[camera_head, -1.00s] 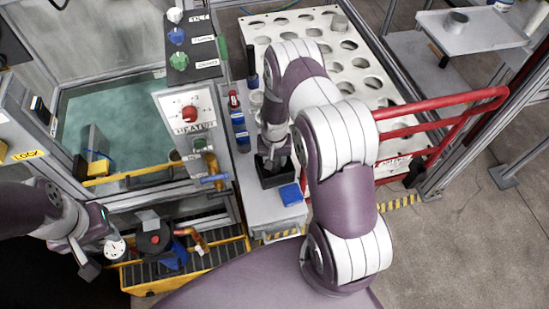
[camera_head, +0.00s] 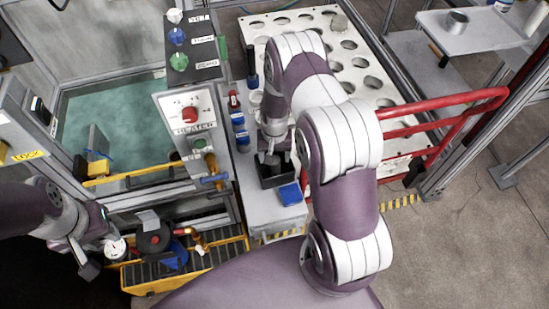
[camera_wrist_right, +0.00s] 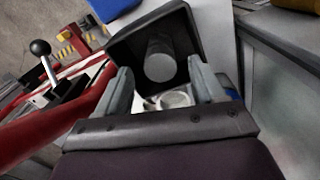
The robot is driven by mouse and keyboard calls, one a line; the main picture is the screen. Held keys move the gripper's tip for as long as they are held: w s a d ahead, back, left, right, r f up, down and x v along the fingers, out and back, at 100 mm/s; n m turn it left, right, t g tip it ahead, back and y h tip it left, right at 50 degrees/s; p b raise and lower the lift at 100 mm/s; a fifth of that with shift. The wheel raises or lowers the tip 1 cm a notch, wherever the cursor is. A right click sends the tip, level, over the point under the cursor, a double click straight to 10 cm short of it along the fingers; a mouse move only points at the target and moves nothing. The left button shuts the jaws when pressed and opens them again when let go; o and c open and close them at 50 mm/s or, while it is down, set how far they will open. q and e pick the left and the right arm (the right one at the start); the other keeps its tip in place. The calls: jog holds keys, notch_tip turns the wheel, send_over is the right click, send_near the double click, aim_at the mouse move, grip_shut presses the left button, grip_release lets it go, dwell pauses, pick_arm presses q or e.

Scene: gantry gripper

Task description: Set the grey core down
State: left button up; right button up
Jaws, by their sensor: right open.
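The grey core (camera_wrist_right: 160,62) is a cylinder inside a small black open-topped box (camera_wrist_right: 126,45) in the right wrist view. The box (camera_head: 277,181) stands on the white bench in the head view. My right gripper (camera_wrist_right: 159,72) is open, its fingers apart on either side of the core; I cannot tell whether either touches it. In the head view the right gripper (camera_head: 271,158) points down at the box, and my arm partly hides it. My left gripper (camera_head: 92,262) is at the lower left, away from the core; its jaws are unclear.
A blue block (camera_head: 290,194) lies just in front of the box. Blue-capped bottles (camera_head: 239,125) stand behind it to the left. A white plate with round holes (camera_head: 352,62) and a red rail (camera_head: 440,112) are at the right. A heater panel (camera_head: 188,115) stands left.

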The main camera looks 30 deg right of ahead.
notch_tip(320, 180, up, 10)
jog(key=f, duration=0.1)
jog(key=s+a+r+n+t, duration=0.1)
jog(key=s+a+r+n, duration=0.4)
jog(key=s+r, duration=0.8)
jog(key=a, duration=0.3)
jog(key=shift+s+r+n, duration=0.2)
jog(key=shift+r+n, duration=0.1)
jog(key=shift+r, duration=0.1)
jog(key=shift+s+a, duration=0.1)
jog(key=shift+s, duration=0.05)
